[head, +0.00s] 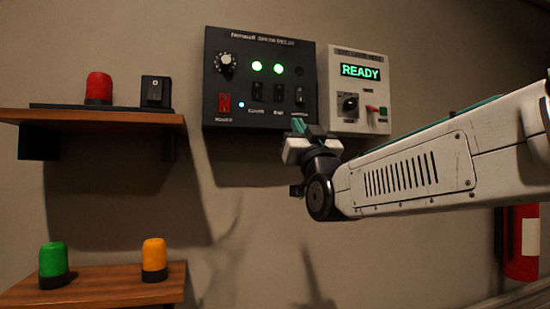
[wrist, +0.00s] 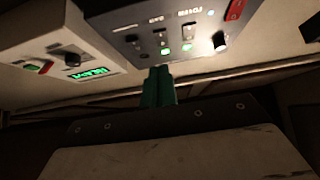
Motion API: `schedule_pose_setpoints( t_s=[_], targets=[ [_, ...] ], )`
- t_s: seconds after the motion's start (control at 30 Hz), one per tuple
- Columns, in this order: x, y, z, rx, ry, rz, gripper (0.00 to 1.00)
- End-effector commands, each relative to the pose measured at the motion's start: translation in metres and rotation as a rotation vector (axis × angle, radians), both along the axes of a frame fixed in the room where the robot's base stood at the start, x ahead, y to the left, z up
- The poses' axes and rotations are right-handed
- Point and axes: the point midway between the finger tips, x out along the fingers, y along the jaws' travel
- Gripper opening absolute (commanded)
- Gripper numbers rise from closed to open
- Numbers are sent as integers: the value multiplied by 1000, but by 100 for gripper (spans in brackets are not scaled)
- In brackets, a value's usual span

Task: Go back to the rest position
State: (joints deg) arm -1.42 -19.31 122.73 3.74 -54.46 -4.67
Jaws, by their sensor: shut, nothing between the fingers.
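My gripper (head: 299,127) shows in the head view in front of the lower right corner of the black control panel (head: 270,85), its green fingers together and empty. In the wrist view the shut fingers (wrist: 158,86) point toward the black panel (wrist: 185,30), which appears upside down. The panel has a knob, a red switch, several black switches and two lit green lamps. I cannot tell whether the fingertips touch it. A white box (head: 360,90) to its right has a lit READY display, a dark knob and a red lever; it also shows in the wrist view (wrist: 60,50).
An upper wooden shelf (head: 125,115) at left holds a red lamp (head: 99,88) and a black switch box (head: 156,91). A lower shelf (head: 105,292) holds a green lamp (head: 53,263) and an orange lamp (head: 154,257). A red extinguisher (head: 521,245) hangs at right. The wall below the panel is clear.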

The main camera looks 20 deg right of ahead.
Motion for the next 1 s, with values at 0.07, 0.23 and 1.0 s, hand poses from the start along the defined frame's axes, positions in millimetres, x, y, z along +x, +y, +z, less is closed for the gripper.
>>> schedule_pose_setpoints(
  t_s=[0.07, 0.23, 1.0],
  targets=[
    [0, 0, 0, 0, 0, 0, 0],
    [8, 1, -10, 3, 64, 8, 0],
    [-191, 4, -389, 34, 1925, 45, 0]
  ],
)
